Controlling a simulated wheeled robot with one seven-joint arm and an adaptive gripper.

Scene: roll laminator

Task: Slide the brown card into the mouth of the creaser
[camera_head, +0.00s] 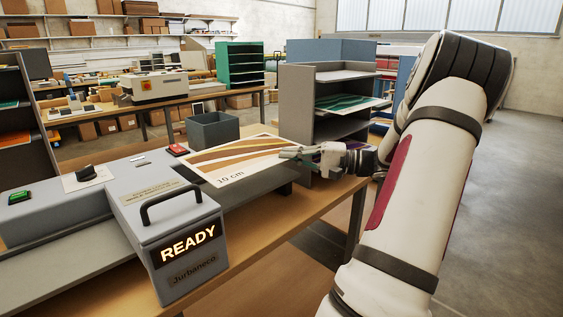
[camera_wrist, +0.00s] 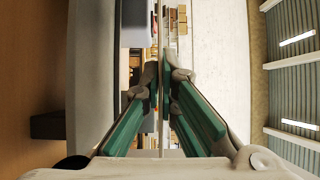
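The brown card (camera_head: 232,161) is a white sheet with brown and tan wavy bands and a "10 cm" mark. My gripper (camera_head: 293,153) is shut on its right edge and holds it out over the grey bed. In the wrist view, the fingertips (camera_wrist: 162,77) meet on the card (camera_wrist: 160,132), which shows edge-on as a thin line. The creaser (camera_head: 165,215) is the grey machine with a black handle and a lit "READY" panel. The card's left edge is close to the machine's far right side. The mouth is hidden, so I cannot tell whether the card is in it.
A dark grey open bin (camera_head: 212,130) stands behind the card, with a small red device (camera_head: 178,150) near the card's left corner. A grey shelf unit (camera_head: 297,110) holding a green sheet stands behind my gripper. Open floor lies at right.

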